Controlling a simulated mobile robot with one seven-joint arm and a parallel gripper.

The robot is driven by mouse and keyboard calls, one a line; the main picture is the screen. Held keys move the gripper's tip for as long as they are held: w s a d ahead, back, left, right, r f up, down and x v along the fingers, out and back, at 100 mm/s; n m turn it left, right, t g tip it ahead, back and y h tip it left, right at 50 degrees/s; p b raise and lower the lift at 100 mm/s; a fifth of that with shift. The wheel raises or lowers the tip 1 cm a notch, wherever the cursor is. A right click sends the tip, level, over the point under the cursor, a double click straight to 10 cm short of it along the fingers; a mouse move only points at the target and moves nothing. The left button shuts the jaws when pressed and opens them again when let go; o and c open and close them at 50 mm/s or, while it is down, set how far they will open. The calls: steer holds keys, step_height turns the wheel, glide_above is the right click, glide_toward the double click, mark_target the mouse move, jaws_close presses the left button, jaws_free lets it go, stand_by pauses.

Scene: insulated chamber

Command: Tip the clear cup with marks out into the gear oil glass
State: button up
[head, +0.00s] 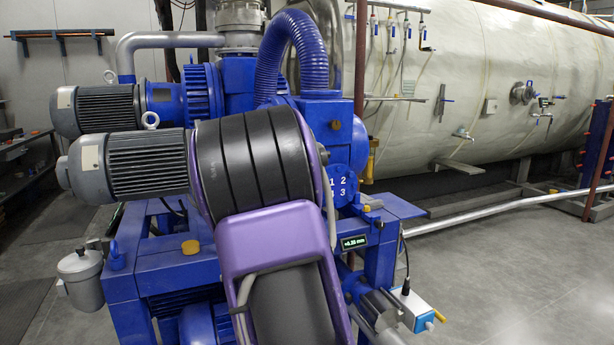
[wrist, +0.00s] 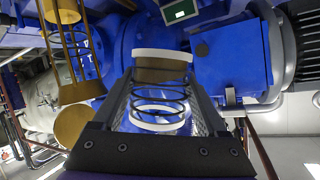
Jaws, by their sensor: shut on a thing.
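In the wrist view my gripper (wrist: 160,118) has its two fingers on either side of a clear cup with marks (wrist: 158,97) and is shut on it. The cup shows dark rings around its see-through wall, a white band at each end and a brown band near the far end. Whether the brown is its contents I cannot tell. To the left stands a clear vessel with tan upright strips and a brown round end (wrist: 72,124), apart from the cup; it may be the gear oil glass, but I see no label.
Blue pump machinery (head: 345,140) with a ribbed blue hose (head: 290,45) fills the middle. A small display (head: 354,242) and a white-blue box (head: 412,308) sit at its right. A large pale chamber (head: 480,90) lies behind. The floor at right is clear.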

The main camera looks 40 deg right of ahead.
steer(key=shift+s+d+r+m, duration=0.25)
steer(key=shift+d+r+m, duration=0.05)
steer(key=shift+d+r, duration=0.1)
steer(key=shift+s+d+r+m+t+y, duration=0.15)
steer(key=shift+d+r+m+t+y, duration=0.1)
steer(key=shift+r, duration=0.3)
steer(key=shift+s+d+r+m+t+y, duration=0.15)
steer(key=shift+r+m+y, duration=0.1)
steer(key=shift+r, duration=0.25)
steer(key=r+p, duration=0.1)
steer(key=p, duration=0.1)
steer(key=r+p, duration=0.1)
steer(key=p, duration=0.1)
steer(key=d+r+m+p, duration=0.1)
steer(key=p, duration=0.1)
steer(key=shift+s+t, duration=0.3)
steer(key=shift+f, duration=0.5)
steer(key=shift+a+f+y+b, duration=0.1)
steer(key=shift+y+b, duration=0.2)
steer(key=shift+r+p, duration=0.2)
steer(key=shift+p, duration=0.35)
steer(key=shift+s+d+r+m+t+y+p, duration=0.1)
steer(key=shift+d+r+m+t+y+p, duration=0.15)
steer(key=shift+m+p, duration=0.6)
steer(key=shift+a+f+m+t+y+p, duration=0.1)
steer(key=shift+f+m+t+y+p, duration=0.25)
steer(key=shift+f+p, duration=0.1)
